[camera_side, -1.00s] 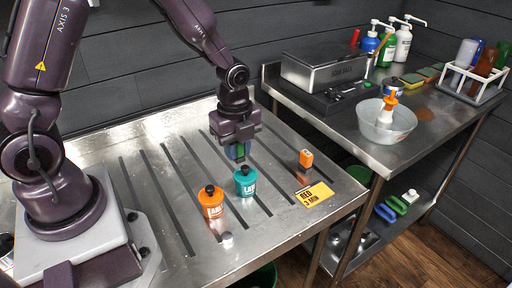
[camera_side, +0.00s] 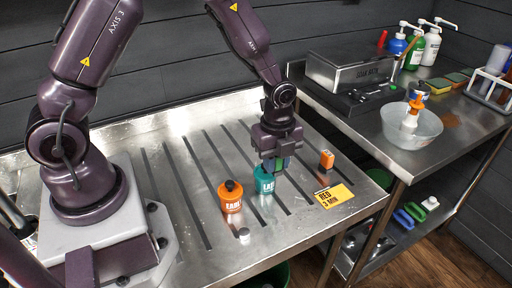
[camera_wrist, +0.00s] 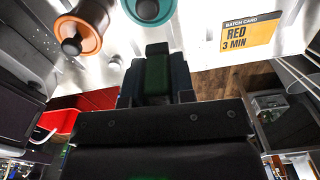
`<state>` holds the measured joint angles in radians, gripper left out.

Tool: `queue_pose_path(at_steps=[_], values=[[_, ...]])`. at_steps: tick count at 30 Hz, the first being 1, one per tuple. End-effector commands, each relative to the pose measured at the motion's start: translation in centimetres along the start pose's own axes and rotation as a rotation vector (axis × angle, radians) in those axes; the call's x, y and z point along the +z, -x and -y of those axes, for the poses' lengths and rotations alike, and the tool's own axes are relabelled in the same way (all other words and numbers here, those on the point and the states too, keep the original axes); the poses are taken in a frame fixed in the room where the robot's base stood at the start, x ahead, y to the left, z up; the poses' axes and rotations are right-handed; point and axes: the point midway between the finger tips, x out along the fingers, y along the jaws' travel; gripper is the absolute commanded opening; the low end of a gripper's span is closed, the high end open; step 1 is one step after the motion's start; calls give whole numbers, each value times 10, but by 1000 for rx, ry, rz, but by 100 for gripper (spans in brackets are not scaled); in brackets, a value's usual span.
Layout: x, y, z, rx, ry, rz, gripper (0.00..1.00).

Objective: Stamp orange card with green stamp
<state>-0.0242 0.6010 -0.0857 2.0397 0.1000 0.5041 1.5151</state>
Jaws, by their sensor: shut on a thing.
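The orange-yellow card (camera_side: 335,196) lies flat on the slatted metal table near its front right edge. It reads "BATCH CARD RED 3 MIN" in the wrist view (camera_wrist: 250,35). My gripper (camera_side: 275,164) is shut on the green stamp (camera_wrist: 156,74), which shows as a green block between the fingers. The stamp is held up, left of and behind the card in the side view, close by the teal bottle. The stamp's underside is hidden.
A teal bottle (camera_side: 264,182) and an orange bottle (camera_side: 230,198) stand near my gripper. A small orange block (camera_side: 326,159) stands behind the card. A small grey cap (camera_side: 244,234) sits near the front. A side table holds a clear bowl (camera_side: 411,128).

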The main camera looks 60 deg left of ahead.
Motion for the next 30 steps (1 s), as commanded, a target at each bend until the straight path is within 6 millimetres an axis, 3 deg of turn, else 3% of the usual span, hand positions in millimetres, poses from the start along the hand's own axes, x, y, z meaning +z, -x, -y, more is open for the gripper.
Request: queue_pose_path(at_steps=[6,11,15,23,30], values=[[-31,-30,74,1,-23,0,8],[-49,-42,118,2,-8,0,8],[-56,-40,146,0,19,0,8],[-54,-22,166,2,71,0,8],[-54,-40,164,3,79,0,8]])
